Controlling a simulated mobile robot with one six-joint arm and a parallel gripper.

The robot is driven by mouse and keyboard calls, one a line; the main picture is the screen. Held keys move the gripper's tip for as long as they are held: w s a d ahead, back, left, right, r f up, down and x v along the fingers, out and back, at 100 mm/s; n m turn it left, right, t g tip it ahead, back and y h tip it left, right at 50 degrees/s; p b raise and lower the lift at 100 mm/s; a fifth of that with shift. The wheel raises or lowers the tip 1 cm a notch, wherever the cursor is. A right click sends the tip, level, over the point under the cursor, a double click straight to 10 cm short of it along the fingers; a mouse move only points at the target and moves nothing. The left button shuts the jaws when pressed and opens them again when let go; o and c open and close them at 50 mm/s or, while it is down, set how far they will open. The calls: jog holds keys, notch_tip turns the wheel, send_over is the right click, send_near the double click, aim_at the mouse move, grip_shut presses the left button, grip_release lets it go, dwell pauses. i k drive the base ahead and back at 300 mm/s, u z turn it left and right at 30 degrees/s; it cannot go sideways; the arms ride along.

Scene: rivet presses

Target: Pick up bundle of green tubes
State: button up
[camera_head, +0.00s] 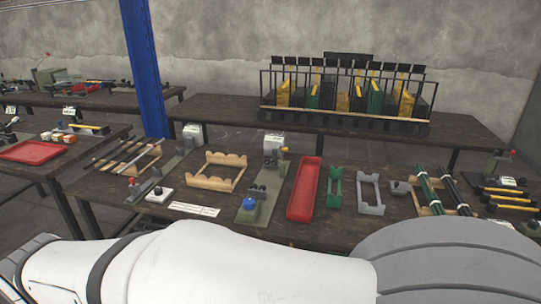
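Long dark green tubes (427,188) lie side by side on a wooden cradle (424,210) at the right of the near workbench. A darker set of tubes (456,193), nearly black, lies just to their right on the same or a neighbouring cradle. I cannot tell whether either set is tied together. My white and grey arm crosses the bottom of the view, in front of the bench. My gripper is not in view, so what it holds cannot be seen.
A red tray (304,190), a green bracket (334,188), a grey bracket (371,194) and an empty wooden cradle (216,171) share the bench. Yellow-handled tools (510,199) lie right of the tubes. A black rack (345,97) stands on the back table. A blue post (144,65) rises at left.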

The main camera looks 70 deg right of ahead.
aim_at(431, 193)
jog(key=z, duration=3.7)
